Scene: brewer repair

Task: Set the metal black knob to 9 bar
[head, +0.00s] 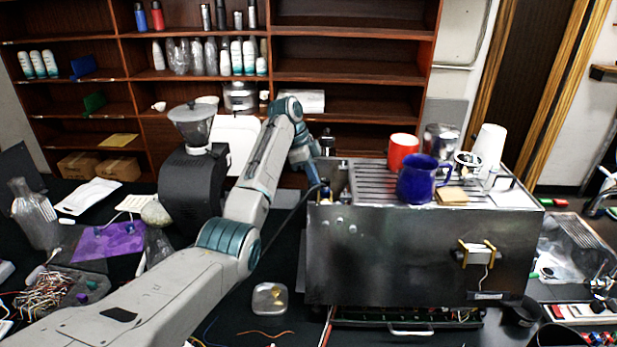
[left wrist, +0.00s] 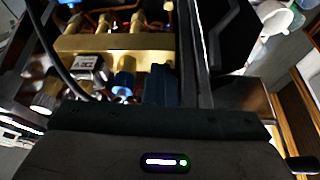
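The brewer (head: 415,250) is a steel box, and its open left end shows inner parts. My left arm reaches across to that end, with my left gripper (head: 325,188) pointing down there. In the left wrist view, brass pipework (left wrist: 115,45) lies ahead of the dark gripper body. A blue-topped fitting (left wrist: 123,80) and a silver knurled fitting (left wrist: 45,97) sit near it. I cannot tell which part is the metal black knob, nor read any pressure. The gripper body hides the nearest parts, and its fingertips are not clear. My right gripper is not in view.
A red cup (head: 402,150), a blue mug (head: 418,182) and a white cup stack (head: 489,150) stand on the brewer's top. A black grinder (head: 190,185) is left of my arm. A black hose (left wrist: 55,50) crosses the left wrist view.

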